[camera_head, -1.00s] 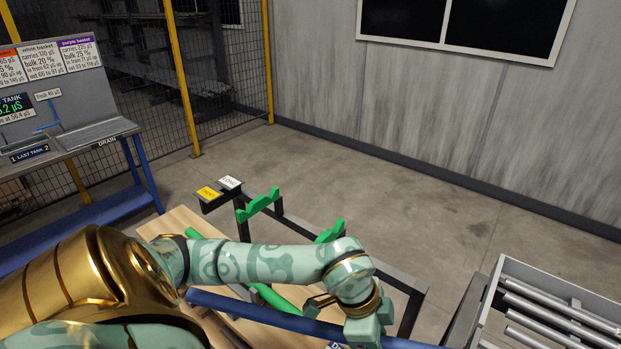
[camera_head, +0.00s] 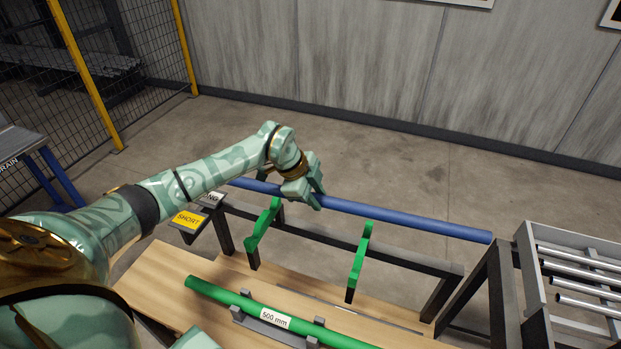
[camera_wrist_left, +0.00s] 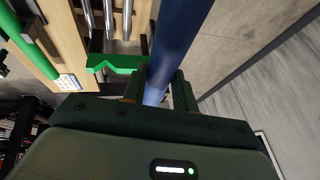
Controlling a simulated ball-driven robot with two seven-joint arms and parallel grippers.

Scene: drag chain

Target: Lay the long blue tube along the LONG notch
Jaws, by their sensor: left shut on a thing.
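The long blue tube (camera_head: 405,218) is held by my left gripper (camera_head: 306,198) in the head view. It runs left to right above and behind the black rack with two green notched brackets, a left one (camera_head: 262,235) and a right one (camera_head: 358,262). In the left wrist view the tube (camera_wrist_left: 176,38) runs between the fingers of my gripper (camera_wrist_left: 160,92), beside a green bracket (camera_wrist_left: 115,64). Whether the tube touches a bracket is unclear. A pale label, mostly hidden (camera_head: 211,199), sits by the yellow SHORT label (camera_head: 187,220). My right gripper is not in view.
A green tube (camera_head: 235,300) marked 500 mm rests in grey holders on the wooden bench (camera_head: 165,275). A grey tray (camera_head: 528,262) with several metal rods stands at the right. Open floor lies behind the rack.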

